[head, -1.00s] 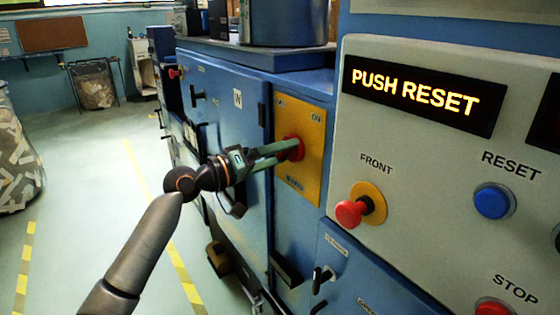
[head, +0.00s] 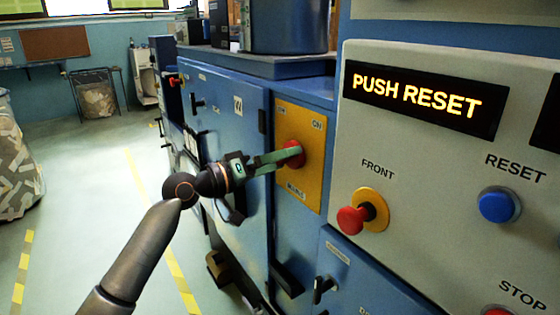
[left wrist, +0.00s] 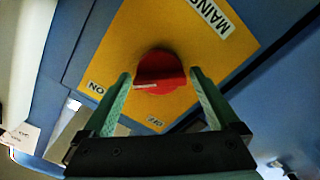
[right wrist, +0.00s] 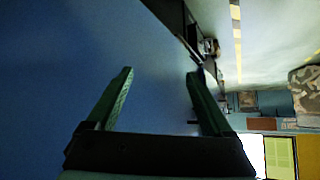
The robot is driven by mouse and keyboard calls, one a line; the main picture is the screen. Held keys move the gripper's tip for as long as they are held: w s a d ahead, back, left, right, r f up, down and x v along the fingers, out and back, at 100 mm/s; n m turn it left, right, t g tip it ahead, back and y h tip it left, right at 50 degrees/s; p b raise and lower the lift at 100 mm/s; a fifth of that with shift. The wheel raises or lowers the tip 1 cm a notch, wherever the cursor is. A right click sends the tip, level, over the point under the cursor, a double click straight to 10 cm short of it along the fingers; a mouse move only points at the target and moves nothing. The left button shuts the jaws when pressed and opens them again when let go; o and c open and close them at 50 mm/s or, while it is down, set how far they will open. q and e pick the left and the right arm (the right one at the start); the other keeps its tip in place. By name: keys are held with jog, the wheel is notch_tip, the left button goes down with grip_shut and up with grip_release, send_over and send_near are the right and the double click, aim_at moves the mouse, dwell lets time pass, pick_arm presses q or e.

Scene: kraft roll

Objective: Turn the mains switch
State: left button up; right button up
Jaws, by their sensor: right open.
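The mains switch is a red knob (head: 293,154) on a yellow plate (head: 309,188) on the blue cabinet. The plate reads OFF, ON and MAINS. My left gripper (head: 284,157) reaches it from the left. In the left wrist view, the red knob (left wrist: 160,70) sits between the fingertips of my left gripper (left wrist: 160,76), which are spread on either side of it. Contact is not clear. A pale line on the knob faces the side of the ON label (left wrist: 97,88). My right gripper (right wrist: 159,73) is open and empty near a blue surface.
The grey panel (head: 420,170) to the right carries a red FRONT knob (head: 352,219), a blue RESET button (head: 495,205) and a lit PUSH RESET display (head: 420,98). A black handle (head: 286,279) sticks out below the plate.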

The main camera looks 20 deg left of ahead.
pick_arm(q)
jog(key=shift+o, duration=0.2)
jog(key=v, duration=1.2)
jog(key=shift+s+a+b, duration=0.2)
jog(key=shift+b, duration=0.25)
